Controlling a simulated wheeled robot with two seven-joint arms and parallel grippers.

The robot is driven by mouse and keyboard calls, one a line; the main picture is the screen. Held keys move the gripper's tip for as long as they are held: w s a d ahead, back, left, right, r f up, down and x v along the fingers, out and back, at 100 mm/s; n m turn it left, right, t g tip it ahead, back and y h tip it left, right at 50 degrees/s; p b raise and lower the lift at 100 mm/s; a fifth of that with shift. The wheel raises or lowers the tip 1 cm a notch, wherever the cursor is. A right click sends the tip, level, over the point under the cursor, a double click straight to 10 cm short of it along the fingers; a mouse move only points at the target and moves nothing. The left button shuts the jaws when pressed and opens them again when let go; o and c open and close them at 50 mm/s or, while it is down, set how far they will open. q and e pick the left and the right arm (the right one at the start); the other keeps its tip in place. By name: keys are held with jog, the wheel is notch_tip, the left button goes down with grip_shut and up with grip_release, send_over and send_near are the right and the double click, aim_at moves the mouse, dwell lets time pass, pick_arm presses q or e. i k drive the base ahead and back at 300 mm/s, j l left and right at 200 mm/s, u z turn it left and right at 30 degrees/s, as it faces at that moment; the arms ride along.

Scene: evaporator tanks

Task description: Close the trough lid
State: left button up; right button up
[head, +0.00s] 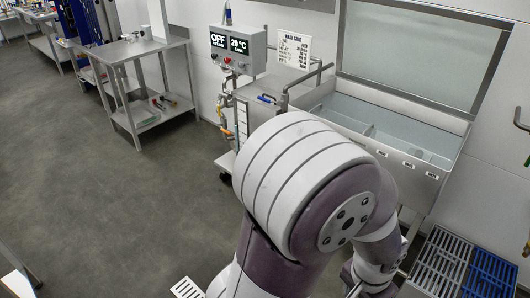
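The trough (432,182) is a steel basin with a divided, pale interior. It stands against the wall at the right, and its top is open. A large framed, translucent panel (425,45) rises upright behind it, along its back edge. It looks like the raised lid, but I cannot tell for sure. One of my arms, white and purple, fills the lower middle and bends down to the right in front of the trough. It hides part of the trough's front. I see no gripper fingertips of either hand clearly.
A control box (238,50) reading OFF and 20 °C is mounted left of the trough, above a steel cabinet with pipes. A steel table (130,50) stands at the back left. Grey (440,265) and blue (490,275) slatted racks lie at the lower right. The left floor is clear.

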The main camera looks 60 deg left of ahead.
aim_at(507, 26)
jog(key=u, duration=1.15)
jog(key=i+j+u, duration=0.1)
jog(key=i, duration=0.5)
